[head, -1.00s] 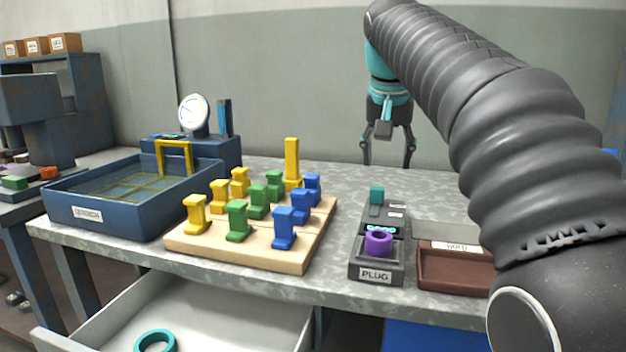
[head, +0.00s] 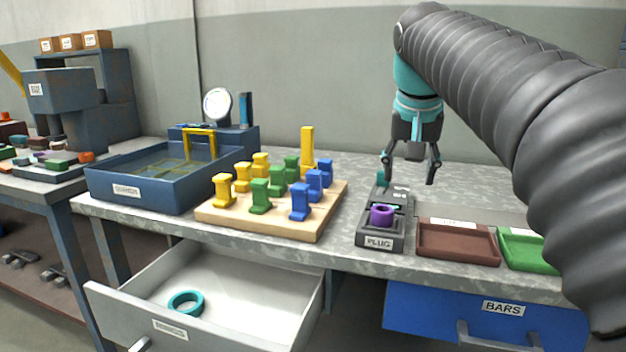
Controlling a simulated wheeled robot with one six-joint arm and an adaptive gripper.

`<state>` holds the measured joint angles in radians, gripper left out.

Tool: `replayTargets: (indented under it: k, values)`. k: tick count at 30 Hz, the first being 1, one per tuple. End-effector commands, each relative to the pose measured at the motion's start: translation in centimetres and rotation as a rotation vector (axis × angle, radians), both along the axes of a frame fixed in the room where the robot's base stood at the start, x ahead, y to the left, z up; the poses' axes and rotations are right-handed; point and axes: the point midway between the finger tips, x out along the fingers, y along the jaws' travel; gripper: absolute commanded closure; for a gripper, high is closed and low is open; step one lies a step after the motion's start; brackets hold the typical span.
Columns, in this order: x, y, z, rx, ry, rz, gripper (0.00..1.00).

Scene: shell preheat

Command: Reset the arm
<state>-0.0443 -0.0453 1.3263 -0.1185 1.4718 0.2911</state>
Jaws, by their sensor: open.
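My gripper (head: 410,175) hangs from my arm above the back of the grey table, fingers pointing down, spread apart and empty. It is behind and above the dark plug fixture (head: 366,228), which is labelled PLUG. A purple ring-shaped piece (head: 381,215) sits in the front of that fixture. A teal block (head: 382,180) stands at the fixture's back end, near the gripper's left finger. I cannot tell how far apart the finger and the block are in depth.
A wooden board (head: 262,227) holds yellow, green and blue pegs. A blue quench basin (head: 140,192) stands left. Brown (head: 457,240) and green (head: 527,250) trays lie right. An open drawer (head: 255,285) holds a teal ring (head: 186,303). A blue drawer (head: 440,308) below is labelled BARS.

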Motion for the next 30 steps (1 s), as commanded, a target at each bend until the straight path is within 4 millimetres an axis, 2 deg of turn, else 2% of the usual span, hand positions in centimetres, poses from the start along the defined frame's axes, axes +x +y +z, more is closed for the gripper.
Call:
replayTargets:
  k: [5,8,14,21,27,30]
  values:
    - [-2.7,0.0,-1.9,-0.001,-0.008,0.038,0.42]
    - [-4.9,0.0,-3.7,-0.002,-0.014,0.067,0.42]
    - [-10.5,0.1,-9.3,-0.003,-0.036,0.135,0.42]
    - [-17.3,0.3,-17.5,-0.006,-0.062,0.208,0.42]
    - [-21.3,0.4,-23.3,-0.01,-0.08,0.245,0.42]
    - [-22.3,0.5,-24.8,-0.011,-0.084,0.254,0.42]
